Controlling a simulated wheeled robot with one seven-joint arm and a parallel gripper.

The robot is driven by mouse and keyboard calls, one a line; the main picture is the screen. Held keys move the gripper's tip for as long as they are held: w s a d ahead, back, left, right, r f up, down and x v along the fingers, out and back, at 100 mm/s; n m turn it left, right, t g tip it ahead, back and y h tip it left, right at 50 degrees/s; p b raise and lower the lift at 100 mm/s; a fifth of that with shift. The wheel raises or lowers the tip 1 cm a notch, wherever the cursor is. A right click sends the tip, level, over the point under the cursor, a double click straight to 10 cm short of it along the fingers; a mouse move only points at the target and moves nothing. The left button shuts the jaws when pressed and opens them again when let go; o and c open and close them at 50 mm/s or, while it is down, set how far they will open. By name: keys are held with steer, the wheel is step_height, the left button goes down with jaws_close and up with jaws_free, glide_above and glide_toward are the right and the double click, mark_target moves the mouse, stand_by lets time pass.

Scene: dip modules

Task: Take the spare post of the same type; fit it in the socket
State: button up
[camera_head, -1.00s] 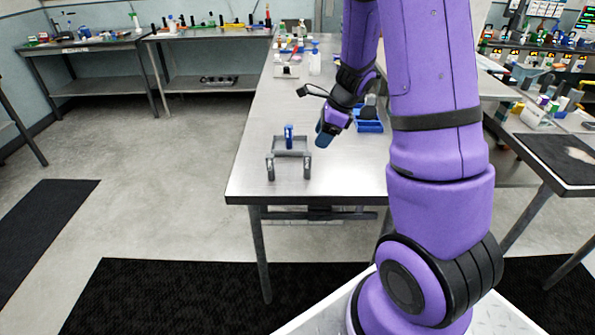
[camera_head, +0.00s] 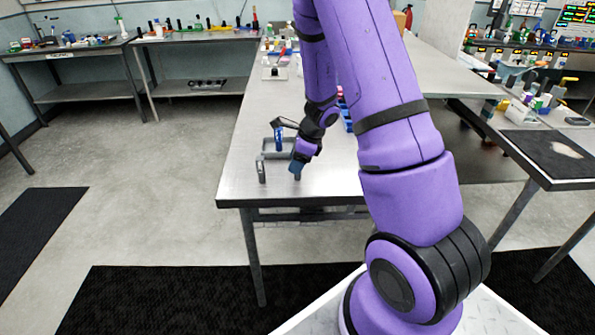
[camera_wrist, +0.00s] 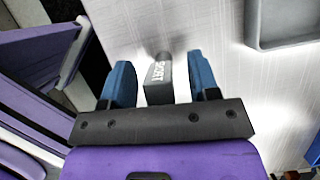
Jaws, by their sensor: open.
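A dark grey post with light lettering (camera_wrist: 158,82) stands between the two blue fingers of my gripper (camera_wrist: 160,85) in the wrist view. The fingers are open, with a gap visible on each side of the post. In the head view my gripper (camera_head: 297,168) is low over the table's front part, and the post's lower end (camera_head: 297,177) shows beneath it. A second grey post (camera_head: 262,172) stands to the left, apart from the gripper. A blue upright piece (camera_head: 278,139) stands at the grey tray (camera_head: 266,155) behind. I cannot make out a socket.
The tray's edge also shows at the upper right of the wrist view (camera_wrist: 252,30). Blue bins (camera_head: 347,122) stand behind and right of my gripper, partly hidden by my arm. The metal table (camera_head: 238,178) is bare at its front left.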

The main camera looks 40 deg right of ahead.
steer(key=shift+w+a+f, duration=0.1)
steer(key=shift+w+f, duration=0.05)
steer(key=shift+f, duration=0.3)
jaws_close()
steer(key=shift+r, duration=0.15)
